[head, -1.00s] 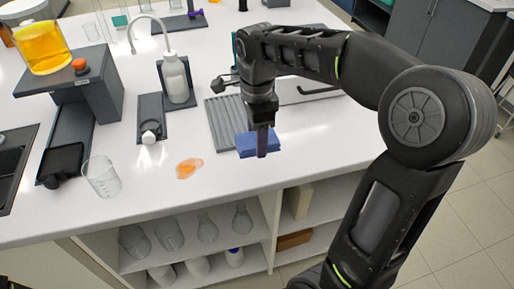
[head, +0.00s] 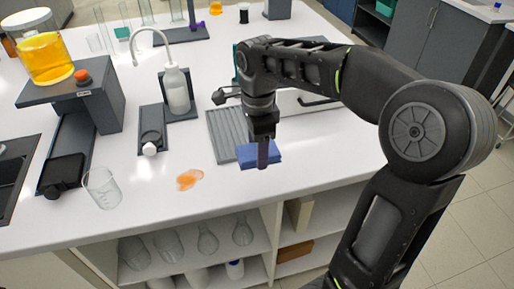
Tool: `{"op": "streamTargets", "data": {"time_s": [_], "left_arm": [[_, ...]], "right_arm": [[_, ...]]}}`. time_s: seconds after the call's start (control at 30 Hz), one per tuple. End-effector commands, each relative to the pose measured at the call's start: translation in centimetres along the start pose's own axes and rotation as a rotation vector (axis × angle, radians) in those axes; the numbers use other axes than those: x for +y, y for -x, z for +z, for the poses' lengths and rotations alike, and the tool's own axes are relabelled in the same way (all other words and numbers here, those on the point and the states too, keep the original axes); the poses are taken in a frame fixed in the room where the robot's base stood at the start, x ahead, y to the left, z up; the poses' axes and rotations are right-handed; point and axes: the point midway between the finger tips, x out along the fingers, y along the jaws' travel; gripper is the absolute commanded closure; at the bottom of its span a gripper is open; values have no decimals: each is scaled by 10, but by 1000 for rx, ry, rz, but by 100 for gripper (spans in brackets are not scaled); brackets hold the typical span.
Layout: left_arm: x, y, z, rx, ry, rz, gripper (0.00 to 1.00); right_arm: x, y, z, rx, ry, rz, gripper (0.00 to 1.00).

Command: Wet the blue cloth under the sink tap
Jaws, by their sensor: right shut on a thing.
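The blue cloth (head: 248,156) is a folded blue block near the front edge of the white bench. My right gripper (head: 263,155) reaches down on it and is shut on it; one finger shows in front of the cloth. Whether the cloth touches the bench cannot be told. A dark sink (head: 12,172) is partly in view at the left edge. Its tap is not clearly seen. My left gripper is not in view.
An orange spill (head: 190,179) lies on the bench left of the cloth. A glass beaker (head: 102,188), a wash bottle (head: 176,90) and a grey stand with a yellow-filled vessel (head: 46,50) stand further left. A grey ribbed tray (head: 222,132) lies behind the cloth.

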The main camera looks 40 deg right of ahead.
Motion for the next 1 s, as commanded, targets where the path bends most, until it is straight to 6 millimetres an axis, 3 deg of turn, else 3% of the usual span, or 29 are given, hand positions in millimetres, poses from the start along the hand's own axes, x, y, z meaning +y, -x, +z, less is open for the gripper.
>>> {"op": "streamTargets", "data": {"time_s": [0.17,0.27,0.37,0.8,1.0], "left_arm": [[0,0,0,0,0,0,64],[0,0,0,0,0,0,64],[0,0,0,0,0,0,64],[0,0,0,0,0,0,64],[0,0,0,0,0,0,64]], "right_arm": [[-2,-1,4,0,55,0,77],[-8,-4,13,0,177,1,77],[-16,-8,29,0,382,1,77],[-50,-42,130,-1,1642,2,77],[-54,-49,149,0,1888,0,77]]}}
